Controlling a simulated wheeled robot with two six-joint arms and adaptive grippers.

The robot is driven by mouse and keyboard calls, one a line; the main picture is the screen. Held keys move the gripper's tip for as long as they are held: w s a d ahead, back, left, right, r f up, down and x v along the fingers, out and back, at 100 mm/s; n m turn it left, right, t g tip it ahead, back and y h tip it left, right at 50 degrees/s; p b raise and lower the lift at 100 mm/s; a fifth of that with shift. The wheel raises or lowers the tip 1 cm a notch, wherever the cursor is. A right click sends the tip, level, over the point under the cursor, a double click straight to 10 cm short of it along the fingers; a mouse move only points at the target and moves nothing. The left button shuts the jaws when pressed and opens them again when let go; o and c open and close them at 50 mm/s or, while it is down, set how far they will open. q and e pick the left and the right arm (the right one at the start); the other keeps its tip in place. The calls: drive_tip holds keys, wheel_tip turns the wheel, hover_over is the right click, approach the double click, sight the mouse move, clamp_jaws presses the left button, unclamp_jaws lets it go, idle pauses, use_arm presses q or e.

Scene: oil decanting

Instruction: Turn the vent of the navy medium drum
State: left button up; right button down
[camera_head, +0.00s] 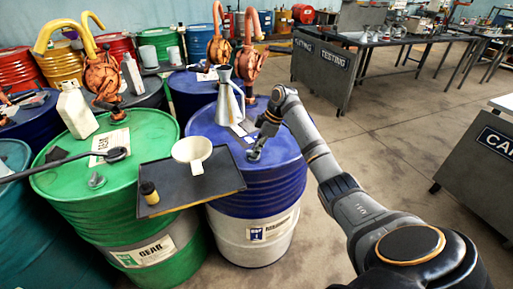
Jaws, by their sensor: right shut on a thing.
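The navy medium drum (275,192) stands at the centre, blue above and white below, with a label on its front. My right arm comes in from the lower right over this drum. My right gripper (256,149) is low over the drum's top and shut on the small grey vent (253,155). The fingers hide part of the vent, so its exact angle cannot be told. My left gripper is not in view.
Open floor lies right.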

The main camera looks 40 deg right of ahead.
drive_tip(key=m+p, duration=0.2)
drive_tip(key=p, duration=0.1)
drive_tip(key=m+t+h+p, duration=0.1)
drive_tip(key=m+p, duration=0.1)
drive_tip(key=p, duration=0.2)
drive_tip(key=r+m+p, duration=0.1)
drive_tip(key=m+p, duration=0.1)
drive_tip(key=p, duration=0.1)
drive_tip(key=shift+s+a+t+h, duration=0.3)
drive_tip(key=m+h+p, duration=0.1)
drive_tip(key=m+p, duration=0.1)
drive_tip(key=p, duration=0.1)
drive_tip(key=m+p, duration=0.3)
drive_tip(key=m+h+p, duration=0.1)
drive_tip(key=m+p, duration=0.1)
drive_tip(key=p, duration=0.2)
drive_tip(key=shift+a+f+h, duration=0.2)
drive_tip(key=shift+a+h, duration=0.1)
drive_tip(key=shift+a, duration=0.1)
drive_tip(key=m+h+p, duration=0.1)
drive_tip(key=m, duration=0.1)
drive_tip(key=shift+a+f+m+p, duration=0.1)
drive_tip(key=shift+m+p, duration=0.2)
drive_tip(key=shift+p, duration=0.1)
drive_tip(key=shift+w+a+f+m+h+p, duration=0.1)
drive_tip(key=shift+m+h+p, duration=0.3)
drive_tip(key=shift+m, duration=0.5)
drive_tip(key=c, duration=1.3)
unclamp_jaws()
drive_tip(key=shift+f, duration=0.1)
